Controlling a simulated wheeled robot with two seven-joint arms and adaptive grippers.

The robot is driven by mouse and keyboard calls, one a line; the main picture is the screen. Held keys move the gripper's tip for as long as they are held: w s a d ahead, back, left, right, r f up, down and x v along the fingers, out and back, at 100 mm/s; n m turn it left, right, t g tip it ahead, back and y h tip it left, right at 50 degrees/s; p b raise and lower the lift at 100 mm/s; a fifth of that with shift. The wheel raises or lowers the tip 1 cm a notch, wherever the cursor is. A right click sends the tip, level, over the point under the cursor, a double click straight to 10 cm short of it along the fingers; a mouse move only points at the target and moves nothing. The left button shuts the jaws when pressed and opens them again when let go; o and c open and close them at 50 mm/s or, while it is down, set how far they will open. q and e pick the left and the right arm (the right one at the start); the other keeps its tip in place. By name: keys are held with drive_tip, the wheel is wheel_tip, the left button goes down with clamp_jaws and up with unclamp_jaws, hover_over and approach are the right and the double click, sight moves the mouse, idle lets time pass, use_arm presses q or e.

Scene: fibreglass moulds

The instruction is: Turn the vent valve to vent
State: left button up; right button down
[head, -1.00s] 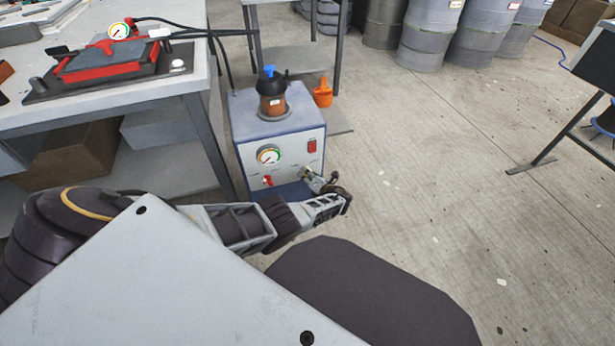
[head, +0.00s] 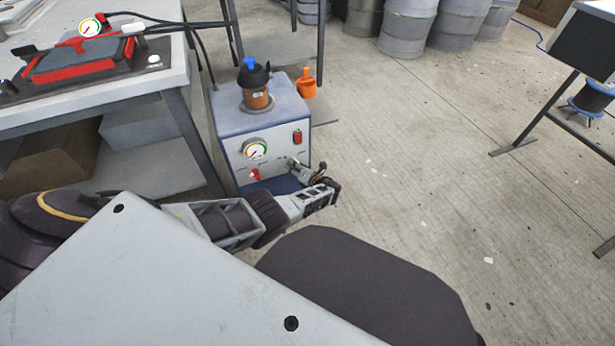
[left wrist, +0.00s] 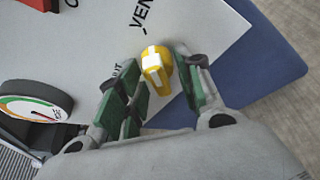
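The vent valve (left wrist: 155,70) is a yellow handle with a white stripe on the pump unit's pale front panel. In the left wrist view it lies between the green-padded fingers of my left gripper (left wrist: 160,92). The fingers stand apart, with a gap on the left side of the handle; the right finger is very near it, and contact is unclear. The printed word VENT (left wrist: 143,12) shows above the handle; another label is partly hidden by the left finger. In the head view my left gripper (head: 316,178) is at the unit's lower right front. My right gripper is out of view.
The pump unit (head: 225,118) carries a gauge (head: 254,148), a red switch (head: 297,137) and a brown jar with a blue cap (head: 256,85). A workbench (head: 110,85) with a red-framed mould stands left.

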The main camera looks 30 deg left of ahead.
use_arm(q)
drive_tip(key=v, duration=1.1)
drive_tip(key=shift+s+d, duration=0.15)
drive_tip(key=shift+d, duration=0.15)
idle(0.4)
drive_tip(key=shift+r, duration=0.1)
idle(0.4)
